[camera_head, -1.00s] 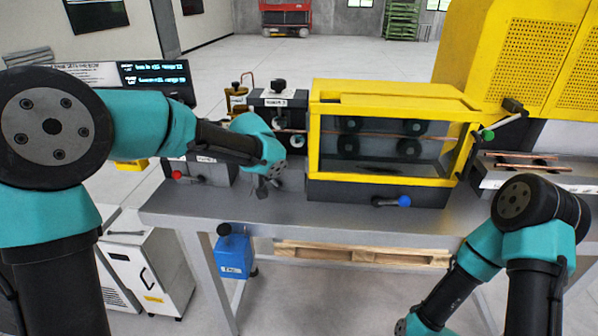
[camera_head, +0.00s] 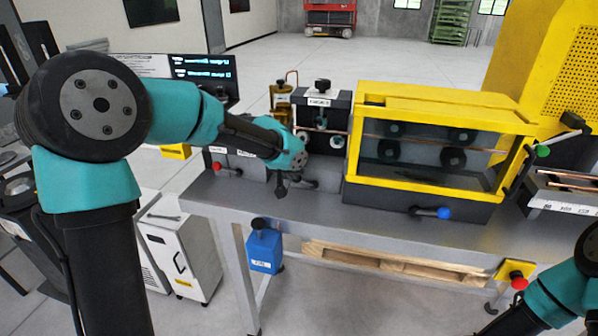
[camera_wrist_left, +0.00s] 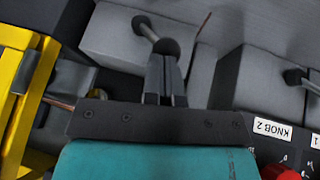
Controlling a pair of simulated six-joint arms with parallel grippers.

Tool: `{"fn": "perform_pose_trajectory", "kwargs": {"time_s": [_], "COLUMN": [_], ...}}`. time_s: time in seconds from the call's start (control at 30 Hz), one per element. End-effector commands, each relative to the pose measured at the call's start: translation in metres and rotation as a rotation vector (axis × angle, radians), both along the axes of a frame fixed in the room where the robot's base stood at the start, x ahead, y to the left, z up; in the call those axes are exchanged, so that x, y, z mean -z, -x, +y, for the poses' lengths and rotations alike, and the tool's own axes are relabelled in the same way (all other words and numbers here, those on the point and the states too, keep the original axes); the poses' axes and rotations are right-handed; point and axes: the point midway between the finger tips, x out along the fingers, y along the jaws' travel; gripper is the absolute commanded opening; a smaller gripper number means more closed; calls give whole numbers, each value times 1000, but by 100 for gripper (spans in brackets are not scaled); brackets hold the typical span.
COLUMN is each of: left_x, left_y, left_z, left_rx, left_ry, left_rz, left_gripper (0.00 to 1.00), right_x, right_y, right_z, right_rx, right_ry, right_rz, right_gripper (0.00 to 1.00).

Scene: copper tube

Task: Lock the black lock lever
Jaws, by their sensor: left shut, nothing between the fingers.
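A black-ended lever (camera_head: 308,183) sits low on the front of the grey station left of the yellow-framed enclosure. I take it to be the lock lever, though my left gripper partly covers that area. My left gripper (camera_head: 281,189) is just left of it, pointing down, shut and empty. In the left wrist view, the shut fingers (camera_wrist_left: 166,72) reach close to a lever (camera_wrist_left: 148,32) with a slim grey rod and a dark round end. Whether they touch it I cannot tell. My right arm shows at the lower right; its gripper is out of the picture.
The yellow-framed enclosure (camera_head: 440,145) stands right of the station, with a blue-ended lever (camera_head: 443,213) in front. The grey table's (camera_head: 335,212) front strip is clear. Another lever (camera_wrist_left: 300,77) shows at the wrist view's right.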

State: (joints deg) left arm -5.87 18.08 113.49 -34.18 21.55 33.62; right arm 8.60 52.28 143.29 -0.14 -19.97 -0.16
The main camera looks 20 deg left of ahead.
Motion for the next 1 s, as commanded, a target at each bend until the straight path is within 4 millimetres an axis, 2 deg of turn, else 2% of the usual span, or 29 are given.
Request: {"fn": "perform_pose_trajectory", "kwargs": {"time_s": [0.67, 0.87, 1.0], "left_x": [-2, -18, -38], "left_y": [1, 5, 13], "left_z": [-1, -12, -21], "left_rx": [0, 3, 1], "left_ry": [0, 0, 1], "left_rz": [0, -3, -3], "left_gripper": [0, 0, 0], "right_x": [0, 0, 0], "right_y": [0, 0, 0], "right_z": [0, 0, 0], "right_rx": [0, 0, 0], "right_ry": [0, 0, 0], "right_rz": [0, 0, 0], "right_gripper": [59, 59, 59]}}
